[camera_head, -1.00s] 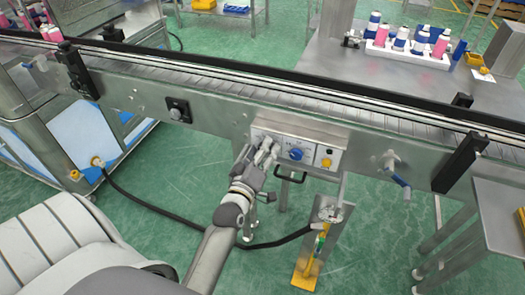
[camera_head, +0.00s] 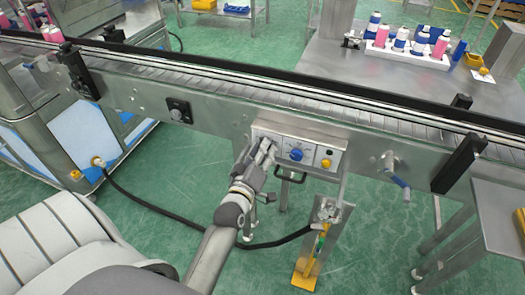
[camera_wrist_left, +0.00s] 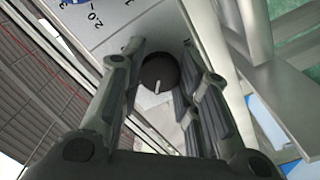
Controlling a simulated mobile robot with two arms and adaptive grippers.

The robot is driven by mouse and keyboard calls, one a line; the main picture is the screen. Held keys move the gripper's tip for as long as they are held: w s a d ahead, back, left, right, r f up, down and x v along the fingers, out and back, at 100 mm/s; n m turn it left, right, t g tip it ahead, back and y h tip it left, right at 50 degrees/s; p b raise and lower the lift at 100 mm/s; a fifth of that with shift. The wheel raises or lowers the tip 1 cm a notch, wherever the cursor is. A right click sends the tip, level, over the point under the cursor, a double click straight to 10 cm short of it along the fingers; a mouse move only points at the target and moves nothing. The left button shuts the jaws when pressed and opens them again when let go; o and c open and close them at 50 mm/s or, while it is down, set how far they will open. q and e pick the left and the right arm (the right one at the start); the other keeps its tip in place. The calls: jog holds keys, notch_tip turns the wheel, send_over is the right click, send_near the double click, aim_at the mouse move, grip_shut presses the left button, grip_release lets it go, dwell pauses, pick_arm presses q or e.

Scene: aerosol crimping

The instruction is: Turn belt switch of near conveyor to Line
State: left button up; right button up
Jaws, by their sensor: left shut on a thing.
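The near conveyor (camera_head: 215,105) runs across the head view, with a control box (camera_head: 332,157) on its near side. My left gripper (camera_head: 265,150) is at the left end of the box's front panel. In the left wrist view, a round black knob with a white pointer line (camera_wrist_left: 158,73) sits between the fingers of my left gripper (camera_wrist_left: 160,62), which is shut on it. The pointer line runs toward the bottom of that picture. In the head view my gripper hides this knob and its labels. My right gripper is not in view.
A blue knob (camera_head: 296,154) and a yellow button (camera_head: 326,163) sit right of my gripper on the panel. A black handle (camera_head: 290,177) is below the box. A yellow stand (camera_head: 307,262) and a black hose (camera_head: 150,207) are near the floor.

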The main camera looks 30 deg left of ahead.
pick_arm(q)
jog(key=shift+f+m+p, duration=0.1)
jog(key=shift+m+p, duration=2.55)
jog(key=shift+m, duration=1.85)
jog(key=o, duration=1)
jog(key=shift+o, duration=0.2)
